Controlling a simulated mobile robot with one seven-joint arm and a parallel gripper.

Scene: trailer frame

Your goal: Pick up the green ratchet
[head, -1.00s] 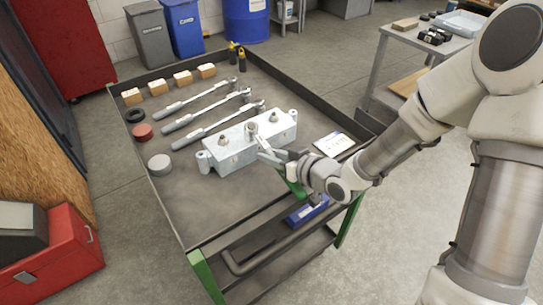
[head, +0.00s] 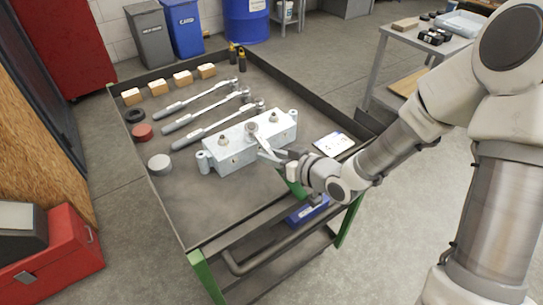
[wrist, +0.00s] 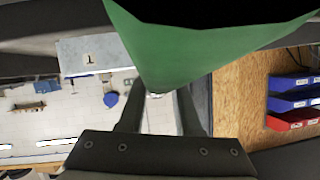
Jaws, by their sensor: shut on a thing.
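The green ratchet has a silver head and shank (head: 266,148) lying over the pale grey metal block on the cart. Its green handle (head: 296,187) shows below my gripper, toward the cart's near edge. My gripper (head: 284,160) is shut on the ratchet, and my wrist and fingers hide part of it. In the wrist view, a large green surface (wrist: 185,45) fills the top middle, close to the camera, in front of my two dark fingers (wrist: 160,112). I cannot tell whether the ratchet's head touches the block.
The pale block (head: 228,150) stands on the cart top (head: 200,215). Several silver ratchets with grey handles (head: 183,122), wooden blocks (head: 157,88) and round pucks (head: 160,163) lie behind and left. A white card (head: 333,144) lies right. The cart's near left top is clear.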

